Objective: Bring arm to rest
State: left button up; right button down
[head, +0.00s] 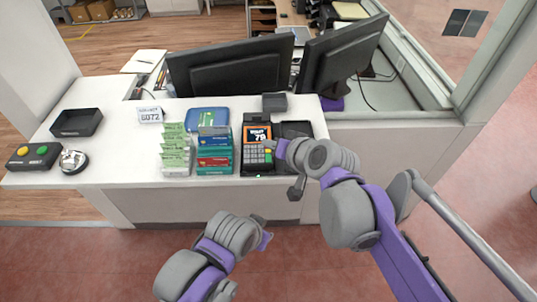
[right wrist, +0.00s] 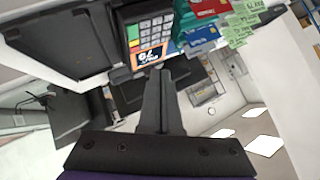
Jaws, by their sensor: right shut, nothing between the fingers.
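My right arm reaches in from the right in the head view. Its gripper (head: 269,144) is over the counter at the right edge of the card terminal (head: 256,150). In the right wrist view, the two fingers (right wrist: 158,82) are together with nothing between them. Their tips are close to the terminal's lit screen (right wrist: 150,58); I cannot tell whether they touch it. My left arm is low in the head view, in front of the counter. Its gripper end (head: 265,241) is small and partly hidden, so its fingers cannot be made out.
Two monitors (head: 228,70) stand behind. Open floor (head: 120,265) lies in front of the counter.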

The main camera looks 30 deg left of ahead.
dwell(0.3)
jog(key=s+d+f+m+t+h, duration=0.1)
jog(key=d+f+h, duration=0.15)
jog(key=d, duration=0.85)
jog(key=s+d+f+m+h, duration=0.15)
jog(key=d+f, duration=0.25)
jog(key=d, duration=0.7)
jog(key=s+d+f+h, duration=0.2)
jog(key=s+d+f, duration=0.1)
jog(key=d, duration=0.3)
jog(key=s+d+f+m+h, duration=0.1)
jog(key=s+d+f+h, duration=0.1)
jog(key=s+d, duration=0.3)
jog(key=s+d+f+m+h, duration=0.1)
jog(key=s+d+f, duration=0.3)
jog(key=d, duration=0.4)
jog(key=shift+f+g+h, duration=0.35)
jog(key=shift+g+h, duration=0.05)
jog(key=shift+m, duration=0.25)
